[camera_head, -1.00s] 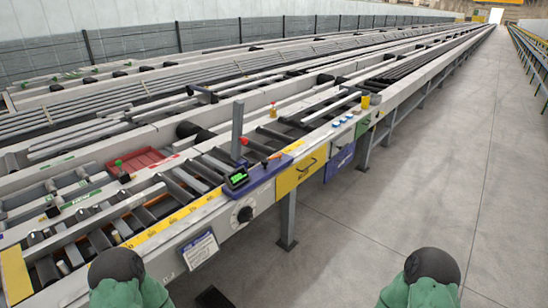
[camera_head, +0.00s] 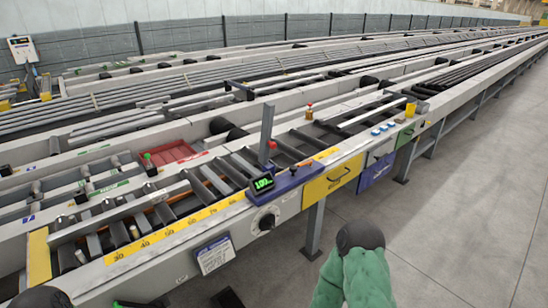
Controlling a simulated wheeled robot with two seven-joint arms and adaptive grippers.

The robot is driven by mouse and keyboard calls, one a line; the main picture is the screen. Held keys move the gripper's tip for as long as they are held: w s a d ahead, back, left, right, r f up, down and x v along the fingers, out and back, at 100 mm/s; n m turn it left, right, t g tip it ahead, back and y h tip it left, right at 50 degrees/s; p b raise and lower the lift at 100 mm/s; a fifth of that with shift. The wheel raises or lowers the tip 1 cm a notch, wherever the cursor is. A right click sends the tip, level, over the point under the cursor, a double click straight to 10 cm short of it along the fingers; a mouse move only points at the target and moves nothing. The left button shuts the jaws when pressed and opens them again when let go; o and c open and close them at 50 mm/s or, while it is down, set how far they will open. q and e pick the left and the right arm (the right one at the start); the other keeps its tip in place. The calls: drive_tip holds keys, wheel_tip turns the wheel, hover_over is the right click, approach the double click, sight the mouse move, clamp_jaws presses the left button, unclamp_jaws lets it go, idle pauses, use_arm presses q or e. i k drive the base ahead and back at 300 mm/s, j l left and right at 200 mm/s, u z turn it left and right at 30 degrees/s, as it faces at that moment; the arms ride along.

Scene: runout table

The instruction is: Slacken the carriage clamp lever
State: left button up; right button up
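The blue carriage (camera_head: 292,180) sits on the near rail of the runout table. It carries a lit green display (camera_head: 262,183), an upright grey plate (camera_head: 267,130) and a red knob (camera_head: 272,145) beside the plate. A dark lever with a red tip (camera_head: 303,164) lies low on the carriage; I cannot tell which of these is the clamp lever, or how tight it is. A black round knob (camera_head: 267,221) is on the front face below. My green arm parts show at the bottom, well short of the carriage. Neither gripper is in view.
A yellow scale strip (camera_head: 170,232) runs along the front rail. A yellow drawer (camera_head: 331,178) and a blue one (camera_head: 376,170) face the aisle. A red tray (camera_head: 175,155) lies among the rollers behind. The grey floor (camera_head: 450,230) at right is clear.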

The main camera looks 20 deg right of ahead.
sight(309, 163)
drive_tip(key=i+l+u, duration=0.1)
drive_tip(key=l, duration=0.25)
drive_tip(key=i+l+u, duration=0.25)
drive_tip(key=i+l, duration=0.15)
drive_tip(key=l, duration=0.35)
drive_tip(key=i+l+u, duration=0.1)
drive_tip(key=l, duration=0.3)
drive_tip(key=i+l+u, duration=0.15)
drive_tip(key=l, duration=0.25)
drive_tip(key=i+l+u, duration=0.1)
drive_tip(key=l, duration=0.3)
